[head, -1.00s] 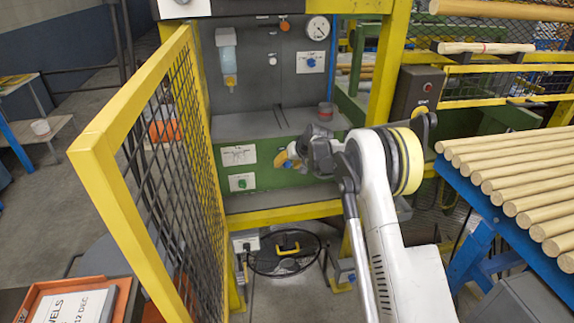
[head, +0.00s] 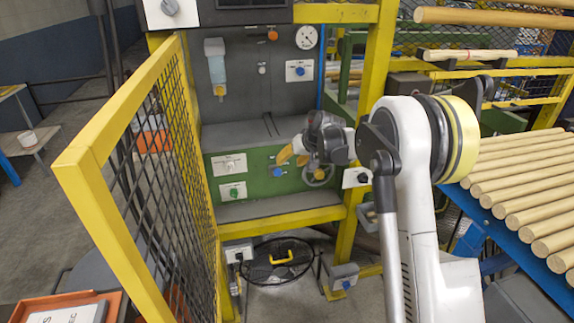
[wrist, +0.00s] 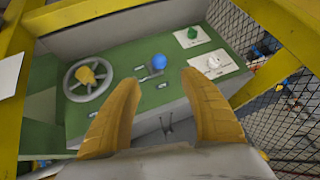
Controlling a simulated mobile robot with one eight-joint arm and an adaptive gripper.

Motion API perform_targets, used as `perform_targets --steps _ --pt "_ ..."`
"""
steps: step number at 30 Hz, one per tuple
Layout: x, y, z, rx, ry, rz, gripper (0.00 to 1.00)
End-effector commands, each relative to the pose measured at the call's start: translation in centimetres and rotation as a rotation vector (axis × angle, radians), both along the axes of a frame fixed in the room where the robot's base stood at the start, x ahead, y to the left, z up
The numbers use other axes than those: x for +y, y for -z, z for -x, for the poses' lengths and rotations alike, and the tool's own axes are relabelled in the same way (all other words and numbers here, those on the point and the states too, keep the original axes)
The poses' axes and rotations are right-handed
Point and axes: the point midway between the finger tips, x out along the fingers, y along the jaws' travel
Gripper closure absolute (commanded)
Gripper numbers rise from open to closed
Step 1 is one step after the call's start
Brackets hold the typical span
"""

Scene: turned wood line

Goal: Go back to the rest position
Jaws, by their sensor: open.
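My gripper (head: 291,154) is in front of the green control panel in the head view, at the end of my raised white arm. In the wrist view its two yellow fingers (wrist: 160,103) are spread apart with nothing between them. Beyond the fingertips is the green panel (wrist: 140,108), with a blue knob (wrist: 160,61), a handwheel with a yellow centre (wrist: 88,78), a green knob (wrist: 192,33) and a white knob (wrist: 212,62). The fingers appear apart from these controls.
A yellow mesh guard (head: 165,150) stands open on the left. A rack of wooden rods (head: 520,190) lies on a blue table at the right. A yellow post (head: 374,75) rises behind my arm. A round black basket (head: 280,262) is on the floor below the panel.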

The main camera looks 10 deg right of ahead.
Motion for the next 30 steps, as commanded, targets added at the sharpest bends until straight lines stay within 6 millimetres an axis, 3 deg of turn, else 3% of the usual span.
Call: perform_targets --steps 9,14,17,21,25,30 --pt "0.0 -0.3 0.2 0.0 0.001 0.001 0.49" --pt "0.7 -3.2 2.9 0.005 0.007 0.018 0.49" --pt "1.4 -6.4 6.7 0.011 0.015 0.041 0.49" --pt "2.5 -10.4 13.6 0.019 0.03 0.08 0.49" --pt "3.2 -12.6 20.3 0.024 0.043 0.117 0.49" --pt "3.7 -13.4 29.4 0.024 0.062 0.162 0.49"
